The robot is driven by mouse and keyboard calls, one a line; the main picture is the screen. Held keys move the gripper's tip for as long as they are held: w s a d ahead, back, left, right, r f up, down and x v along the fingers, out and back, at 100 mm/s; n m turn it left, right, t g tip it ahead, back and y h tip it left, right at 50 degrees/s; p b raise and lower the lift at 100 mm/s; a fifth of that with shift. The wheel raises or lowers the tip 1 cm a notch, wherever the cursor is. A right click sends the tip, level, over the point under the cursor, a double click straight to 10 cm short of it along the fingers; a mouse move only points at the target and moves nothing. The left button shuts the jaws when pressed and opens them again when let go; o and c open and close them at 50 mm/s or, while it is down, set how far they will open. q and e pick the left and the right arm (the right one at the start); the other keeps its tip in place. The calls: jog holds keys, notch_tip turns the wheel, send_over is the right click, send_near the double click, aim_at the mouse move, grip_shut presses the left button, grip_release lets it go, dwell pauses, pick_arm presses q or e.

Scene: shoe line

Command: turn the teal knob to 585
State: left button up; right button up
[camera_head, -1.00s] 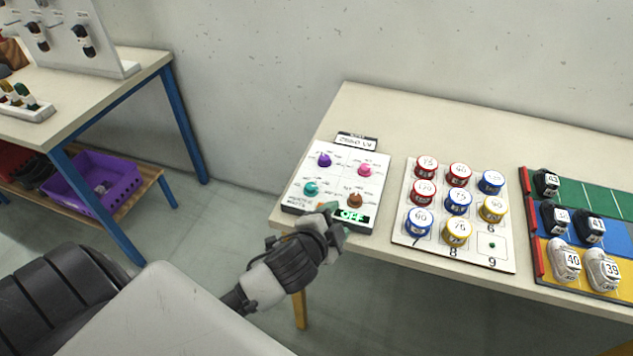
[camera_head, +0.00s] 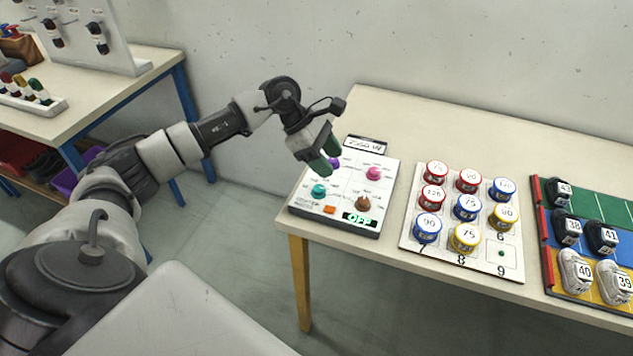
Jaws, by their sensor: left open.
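The teal knob (camera_head: 319,190) sits at the front left of a white control panel (camera_head: 340,203) on the table. A purple knob (camera_head: 334,163), a pink knob (camera_head: 373,173) and a brown knob (camera_head: 363,203) share the panel. A small display (camera_head: 357,218) at its front edge reads OFF in green, beside an orange button (camera_head: 330,209). My left gripper (camera_head: 328,165) is open, pointing down over the back left of the panel, above and behind the teal knob. Its fingers partly cover the purple knob. My right gripper is out of view.
A board (camera_head: 410,240) of red, blue and yellow numbered tins stands right of the panel. A coloured shoe mat (camera_head: 612,205) lies further right. The table (camera_head: 440,130) is bare at the back.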

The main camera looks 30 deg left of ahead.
aim_at(318, 188)
pick_arm(q)
jog(key=s+a+r+g+y, duration=0.1)
jog(key=a+y, duration=0.2)
jog(key=a, duration=0.4)
jog(key=shift+m, duration=0.3)
jog(key=p+x, duration=0.2)
jog(key=x, duration=0.8)
jog(key=shift+s+d+f, duration=0.1)
jog(key=shift+d+f, duration=0.15)
jog(key=shift+f, duration=0.1)
jog(key=c, duration=0.9)
